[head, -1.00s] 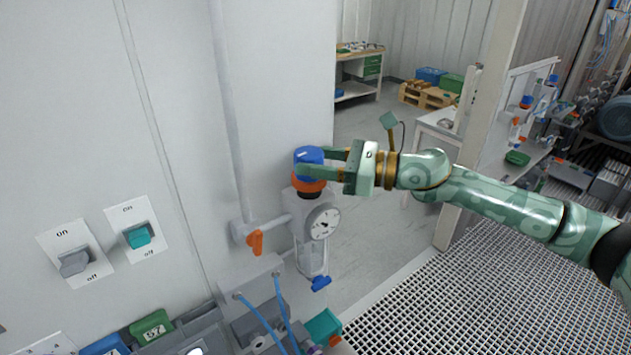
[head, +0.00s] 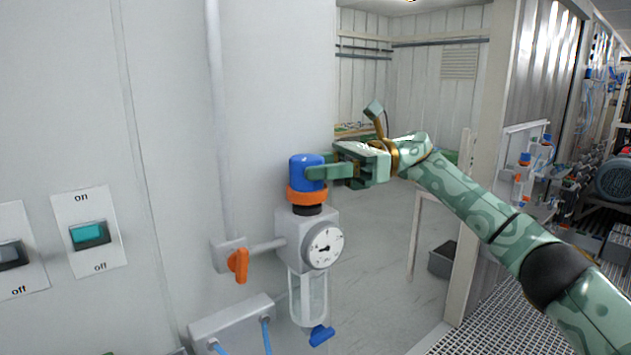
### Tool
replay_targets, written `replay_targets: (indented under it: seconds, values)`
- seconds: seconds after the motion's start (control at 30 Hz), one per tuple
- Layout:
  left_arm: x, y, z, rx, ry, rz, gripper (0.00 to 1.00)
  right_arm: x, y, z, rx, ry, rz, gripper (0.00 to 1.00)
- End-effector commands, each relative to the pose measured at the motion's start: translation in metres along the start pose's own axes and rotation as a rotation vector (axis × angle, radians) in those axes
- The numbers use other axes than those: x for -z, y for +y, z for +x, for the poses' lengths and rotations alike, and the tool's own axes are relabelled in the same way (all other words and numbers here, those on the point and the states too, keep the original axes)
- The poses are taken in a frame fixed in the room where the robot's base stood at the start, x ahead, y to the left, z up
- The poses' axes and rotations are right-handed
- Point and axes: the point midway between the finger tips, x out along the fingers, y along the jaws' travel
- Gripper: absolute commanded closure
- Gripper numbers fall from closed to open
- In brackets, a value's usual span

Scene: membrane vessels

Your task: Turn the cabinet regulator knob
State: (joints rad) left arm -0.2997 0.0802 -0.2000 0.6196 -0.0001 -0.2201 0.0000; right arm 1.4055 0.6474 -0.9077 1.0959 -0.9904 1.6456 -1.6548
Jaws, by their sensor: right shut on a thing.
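The regulator (head: 300,240) is mounted on the pale cabinet wall at the centre of the head view. Its blue knob (head: 303,172) sits on top, above an orange ring (head: 306,194). A round gauge (head: 323,248) faces me and a clear bowl (head: 308,300) hangs below. My right gripper (head: 318,170) comes in from the right and is shut on the blue knob. My left gripper is not in view.
An orange valve lever (head: 238,265) on the pipe is left of the regulator. A blue drain tap (head: 321,335) is under the bowl. Rocker switches (head: 90,235) are on the wall at left. Open floor lies behind, at right a post and a bench.

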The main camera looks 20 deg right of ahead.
Motion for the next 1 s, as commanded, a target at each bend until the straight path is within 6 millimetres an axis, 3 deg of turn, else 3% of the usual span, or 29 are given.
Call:
replay_targets:
  seconds: [0.47,0.5,0.53,1.0]
  values:
    - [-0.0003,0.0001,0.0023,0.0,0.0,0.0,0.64,-0.0014,-0.0001,-0.0002,-0.012,-0.001,0.0,0.76]
    - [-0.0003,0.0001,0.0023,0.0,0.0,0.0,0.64,-0.0014,-0.0001,-0.0002,-0.012,-0.002,0.0,0.43]
    - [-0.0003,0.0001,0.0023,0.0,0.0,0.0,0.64,-0.0013,-0.0001,-0.0002,-0.012,-0.001,0.0,0.34]
    - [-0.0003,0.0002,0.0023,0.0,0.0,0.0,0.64,-0.0009,-0.0008,-0.0002,-0.008,-0.001,-0.002,0.31]
